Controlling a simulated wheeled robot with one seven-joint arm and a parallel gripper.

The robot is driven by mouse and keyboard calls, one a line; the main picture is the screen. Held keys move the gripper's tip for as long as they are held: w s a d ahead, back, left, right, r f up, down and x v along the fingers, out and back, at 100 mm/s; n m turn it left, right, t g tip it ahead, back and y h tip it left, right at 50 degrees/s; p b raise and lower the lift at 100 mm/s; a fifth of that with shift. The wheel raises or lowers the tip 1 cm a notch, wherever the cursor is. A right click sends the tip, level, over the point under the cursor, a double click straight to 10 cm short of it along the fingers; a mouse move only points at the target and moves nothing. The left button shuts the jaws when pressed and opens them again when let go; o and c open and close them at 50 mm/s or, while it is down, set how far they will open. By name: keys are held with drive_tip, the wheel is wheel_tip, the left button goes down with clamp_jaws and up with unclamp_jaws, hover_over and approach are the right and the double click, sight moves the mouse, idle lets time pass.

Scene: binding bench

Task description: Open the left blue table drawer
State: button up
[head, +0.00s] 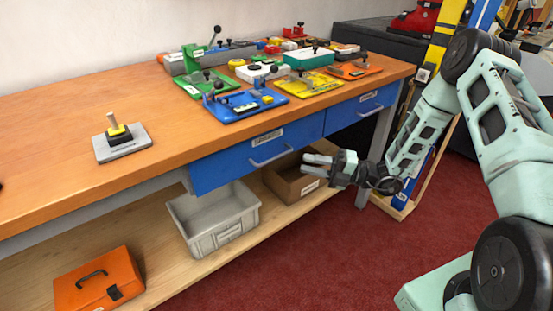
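The left blue drawer (232,164) hangs under the wooden tabletop, with a silver bar handle (270,155) on its front. It looks closed or nearly so; I cannot tell exactly. A second blue drawer (352,113) sits to its right with its own silver handle (370,111). My gripper (313,164) is to the right of the left drawer's handle, pointing left toward it. Its two fingers are apart with nothing between them. It appears clear of the handle, though the depth gap is hard to judge.
On the bench (60,130) stand colored fixtures, including a blue plate (240,106) and a grey base with a yellow-black post (122,142). Below, the shelf holds a grey bin (213,215), a brown box (290,183) and an orange case (98,280). Red floor in front is free.

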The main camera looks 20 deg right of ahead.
sight(275, 157)
drive_tip(key=x, duration=1)
drive_tip(key=shift+a, duration=0.15)
clamp_jaws()
